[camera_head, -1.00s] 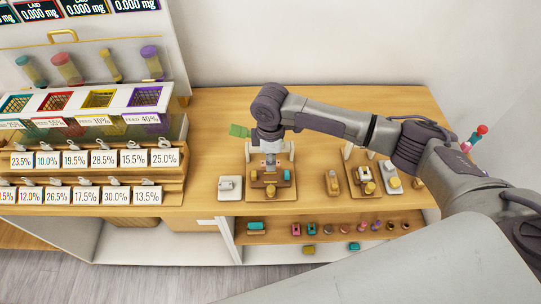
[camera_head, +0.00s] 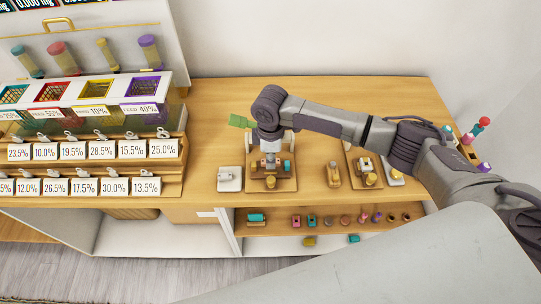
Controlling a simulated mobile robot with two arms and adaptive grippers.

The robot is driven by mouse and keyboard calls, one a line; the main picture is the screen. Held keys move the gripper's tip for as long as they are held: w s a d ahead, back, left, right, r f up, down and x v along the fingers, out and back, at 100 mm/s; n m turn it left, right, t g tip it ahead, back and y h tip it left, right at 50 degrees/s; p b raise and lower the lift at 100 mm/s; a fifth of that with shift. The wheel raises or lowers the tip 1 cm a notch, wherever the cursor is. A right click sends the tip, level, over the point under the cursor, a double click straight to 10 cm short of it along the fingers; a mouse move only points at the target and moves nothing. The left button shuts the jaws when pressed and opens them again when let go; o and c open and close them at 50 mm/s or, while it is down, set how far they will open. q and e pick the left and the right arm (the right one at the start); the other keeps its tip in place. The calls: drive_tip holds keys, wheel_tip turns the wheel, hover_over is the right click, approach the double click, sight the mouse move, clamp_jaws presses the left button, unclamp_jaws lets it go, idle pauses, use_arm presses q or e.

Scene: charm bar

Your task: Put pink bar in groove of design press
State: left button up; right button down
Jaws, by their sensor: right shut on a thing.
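The design press (camera_head: 255,184) is a wooden board with pale uprights at its back, standing on the table in the middle of the head view. A teal piece and a brown wooden block (camera_head: 270,182) sit on it. My right gripper (camera_head: 270,166) points down over the middle of the press, close behind the brown block. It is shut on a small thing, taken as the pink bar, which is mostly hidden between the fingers. Whether the bar touches the groove cannot be told. My left gripper is not in view.
A white device (camera_head: 229,179) stands just left of the press. A small wooden stand (camera_head: 333,176) and another wooden press (camera_head: 360,185) stand to its right. A tiered rack with percentage cards (camera_head: 101,150) fills the left. Small coloured pieces lie on the shelf (camera_head: 285,230) below.

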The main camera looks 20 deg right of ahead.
idle(0.5)
drive_tip(key=shift+f+p, duration=0.35)
drive_tip(key=shift+p, duration=0.15)
idle(0.5)
drive_tip(key=shift+f, duration=0.5)
idle(0.5)
drive_tip(key=shift+f, duration=0.45)
idle(0.9)
drive_tip(key=c, duration=0.9)
unclamp_jaws()
drive_tip(key=shift+c, duration=0.2)
wheel_tip(320, 180, up, 12)
